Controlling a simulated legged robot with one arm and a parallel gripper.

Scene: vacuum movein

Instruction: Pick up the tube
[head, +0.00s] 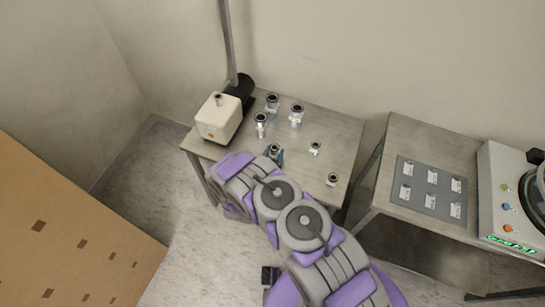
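Several small metallic tube pieces with dark round tops stand on the left metal table (335,137). They include a back tube (272,103), a branched one beside it (297,115), one further left (261,124), and two smaller pieces (315,148) and (332,179) on the right. Another tube (274,149) stands near the front edge, just behind my arm. My gripper (275,156) is mostly hidden by my purple and grey arm. Small bluish parts of it show at this front tube. I cannot tell whether the fingers touch it or are closed.
A cream pump box (218,118) with a dark motor (241,88) occupies the table's left back corner, near a vertical pole (228,40). A second table (415,137) at right carries a grey panel (431,190) and a white machine (508,195). A brown board (70,235) lies lower left.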

